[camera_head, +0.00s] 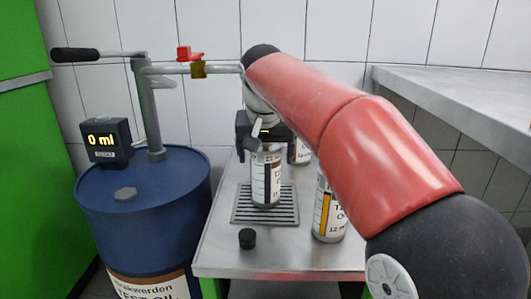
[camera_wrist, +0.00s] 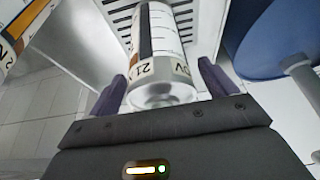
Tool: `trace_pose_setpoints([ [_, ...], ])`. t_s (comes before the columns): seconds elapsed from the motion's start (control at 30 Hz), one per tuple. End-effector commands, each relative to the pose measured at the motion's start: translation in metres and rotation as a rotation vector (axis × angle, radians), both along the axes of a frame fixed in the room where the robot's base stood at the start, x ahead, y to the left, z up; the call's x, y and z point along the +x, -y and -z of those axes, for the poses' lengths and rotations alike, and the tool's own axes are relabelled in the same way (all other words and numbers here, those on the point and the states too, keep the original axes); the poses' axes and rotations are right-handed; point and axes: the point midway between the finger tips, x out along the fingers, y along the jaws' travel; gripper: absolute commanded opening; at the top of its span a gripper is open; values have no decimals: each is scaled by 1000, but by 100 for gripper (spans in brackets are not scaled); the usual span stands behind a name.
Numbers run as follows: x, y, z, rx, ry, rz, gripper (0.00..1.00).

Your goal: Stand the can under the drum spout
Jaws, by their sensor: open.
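The can (camera_head: 266,183), with a white, dark-striped label, stands upright on the slotted drip grate (camera_head: 238,214). In the wrist view the can (camera_wrist: 162,50) lies between the two spread fingers of my gripper (camera_wrist: 160,72). My gripper (camera_head: 264,138) is open around its upper part in the head view; finger contact cannot be told. The spout pipe (camera_head: 220,69) runs right from the pump on the blue drum (camera_head: 145,195), with a red-levered valve (camera_head: 188,54). Its outlet end is hidden behind my arm, so its alignment with the can cannot be told.
A similar can (camera_head: 328,212) stands right of the grate, partly behind my arm. Another (camera_head: 300,151) stands further back. A small black cap (camera_head: 247,238) lies in front of the grate on the steel table (camera_head: 215,252). The drum display (camera_head: 104,141) reads 0 ml.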

Motion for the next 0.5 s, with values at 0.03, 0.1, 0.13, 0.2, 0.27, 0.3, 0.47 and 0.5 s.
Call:
trace_pose_setpoints([
  [0.03, 0, 0, 0, 0, 0, 0, 84],
  [0.1, 0, 0, 0, 0, 0, 0, 84],
  [0.13, 0, 0, -1, 0, 0, 0, 84],
  [0.2, 0, 0, -5, 0, 1, 0, 84],
  [0.27, -3, 0, -12, 1, 2, 0, 84],
  [0.3, -5, 0, -18, 1, 2, 0, 84],
  [0.47, -39, -1, -14, 1, 3, -2, 84],
  [0.5, -49, -1, -14, 1, 2, -3, 84],
])
